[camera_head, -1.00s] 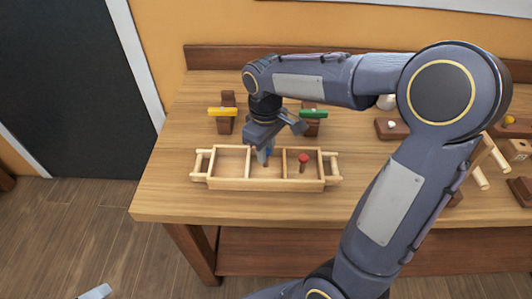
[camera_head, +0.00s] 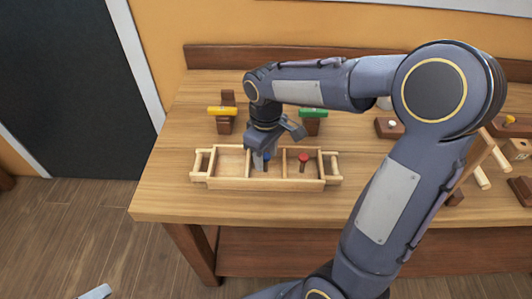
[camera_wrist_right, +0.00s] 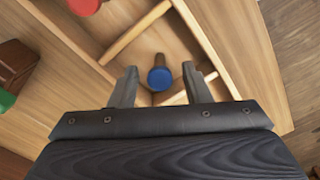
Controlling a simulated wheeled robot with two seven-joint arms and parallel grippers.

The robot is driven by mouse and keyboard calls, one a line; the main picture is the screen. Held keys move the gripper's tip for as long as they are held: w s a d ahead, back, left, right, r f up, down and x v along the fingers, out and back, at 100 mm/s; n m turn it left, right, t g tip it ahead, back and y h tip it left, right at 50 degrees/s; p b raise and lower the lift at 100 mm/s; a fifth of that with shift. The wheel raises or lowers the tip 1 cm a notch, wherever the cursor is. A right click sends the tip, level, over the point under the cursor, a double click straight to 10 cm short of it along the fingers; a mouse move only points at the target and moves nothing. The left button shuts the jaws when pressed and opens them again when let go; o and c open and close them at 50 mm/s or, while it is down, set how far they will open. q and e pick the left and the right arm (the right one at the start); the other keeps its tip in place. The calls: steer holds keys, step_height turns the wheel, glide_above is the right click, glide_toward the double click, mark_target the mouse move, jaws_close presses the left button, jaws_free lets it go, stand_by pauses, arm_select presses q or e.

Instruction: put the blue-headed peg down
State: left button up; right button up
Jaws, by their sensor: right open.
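The blue-headed peg (camera_head: 267,155) is in the middle compartment of the long wooden tray (camera_head: 265,184), partly hidden by my right gripper in the head view. In the right wrist view its blue head (camera_wrist_right: 160,78) faces the camera, with a short brown shaft behind it. My right gripper (camera_head: 263,160) is over that compartment. In the wrist view its fingers (camera_wrist_right: 160,88) are spread on either side of the blue head, with a gap on both sides. My left gripper does not show.
A red-headed peg (camera_head: 303,158) stands in the tray's right compartment; the left compartment looks empty. Behind the tray are wooden blocks with a yellow piece (camera_head: 222,111) and a green piece (camera_head: 313,113). More wooden parts (camera_head: 390,128) lie at right. The table's left front is clear.

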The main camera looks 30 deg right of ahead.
mark_target(266, 156)
step_height(266, 156, up, 11)
steer(key=p, duration=0.1)
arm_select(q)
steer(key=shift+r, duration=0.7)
arm_select(e)
steer(key=s+a+f+m+t+y, duration=0.2)
steer(key=s+m, duration=0.1)
steer(key=s, duration=0.5)
steer(key=s+a+f+m+t+y, duration=0.1)
steer(key=s+a+f+m+t, duration=0.1)
steer(key=s, duration=0.7)
steer(key=shift+a+f+m+t+y, duration=0.15)
steer(key=shift+f+m+t+y, duration=0.25)
steer(key=shift+f+m+t, duration=0.45)
arm_select(q)
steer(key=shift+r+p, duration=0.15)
steer(key=shift+p, duration=0.15)
arm_select(e)
steer(key=shift+s+r, duration=0.1)
steer(key=shift+r, duration=0.05)
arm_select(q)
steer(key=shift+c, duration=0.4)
arm_select(e)
steer(key=shift+c, duration=0.3)
